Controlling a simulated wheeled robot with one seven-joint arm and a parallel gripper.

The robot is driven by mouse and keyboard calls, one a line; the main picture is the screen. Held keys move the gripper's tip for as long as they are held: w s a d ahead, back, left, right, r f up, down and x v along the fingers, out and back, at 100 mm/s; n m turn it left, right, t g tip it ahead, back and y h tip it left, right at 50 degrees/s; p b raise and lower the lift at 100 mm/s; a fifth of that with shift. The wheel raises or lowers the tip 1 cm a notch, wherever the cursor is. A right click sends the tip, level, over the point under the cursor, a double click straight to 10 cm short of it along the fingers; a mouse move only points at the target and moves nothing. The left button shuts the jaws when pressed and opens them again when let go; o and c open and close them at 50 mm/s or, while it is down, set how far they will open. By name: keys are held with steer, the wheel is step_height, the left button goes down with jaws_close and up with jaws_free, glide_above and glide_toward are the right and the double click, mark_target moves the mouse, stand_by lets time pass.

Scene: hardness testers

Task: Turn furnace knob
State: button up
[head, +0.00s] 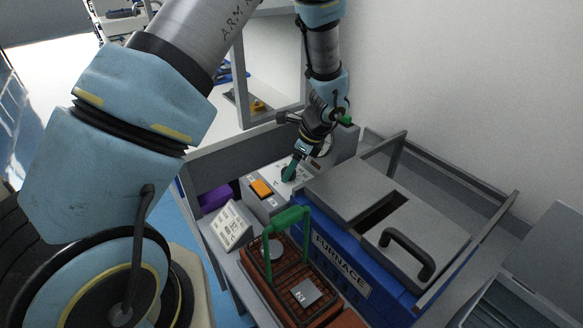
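The furnace (342,266) is a blue box with a "FURNACE" label at the lower middle right of the head view. Its grey lid (340,185) has a dark slot and a dark handle (408,252). A light control panel (277,199) with an orange switch (261,188) lies behind and left of it. My gripper (289,172) points down at this panel, right of the orange switch. Its teal fingertips look close together at the panel surface. The knob is not clearly visible; the fingers may cover it. I cannot tell whether they touch or grip anything.
A brown tray (328,310) with metal pieces and a green handle (287,219) stands in front of the furnace. A small white sign (232,225) and a purple object (215,198) are left. Grey side panels border the bench; a wall rises behind right.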

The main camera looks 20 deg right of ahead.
jaws_close()
steer(key=shift+n, duration=0.3)
steer(key=n+g+p, duration=0.1)
steer(key=n, duration=0.1)
steer(key=shift+w+n, duration=0.15)
steer(key=shift+n, duration=0.25)
steer(key=n+g, duration=0.1)
steer(key=n, duration=0.1)
steer(key=n+g, duration=0.1)
steer(key=n, duration=0.2)
steer(key=shift+w+d+y, duration=0.1)
steer(key=shift+w+y, duration=0.1)
steer(key=shift+y, duration=0.2)
steer(key=n+g, duration=0.2)
steer(key=n, duration=0.3)
steer(key=shift+w, duration=0.15)
steer(key=shift+w+n+g+h, duration=0.1)
steer(key=shift+n+g+h, duration=0.3)
steer(key=shift+n, duration=0.7)
steer(key=shift+n+g+h, duration=0.3)
steer(key=shift+n+h, duration=0.1)
steer(key=shift+n, duration=0.7)
steer(key=shift+o, duration=1.9)
jaws_free()
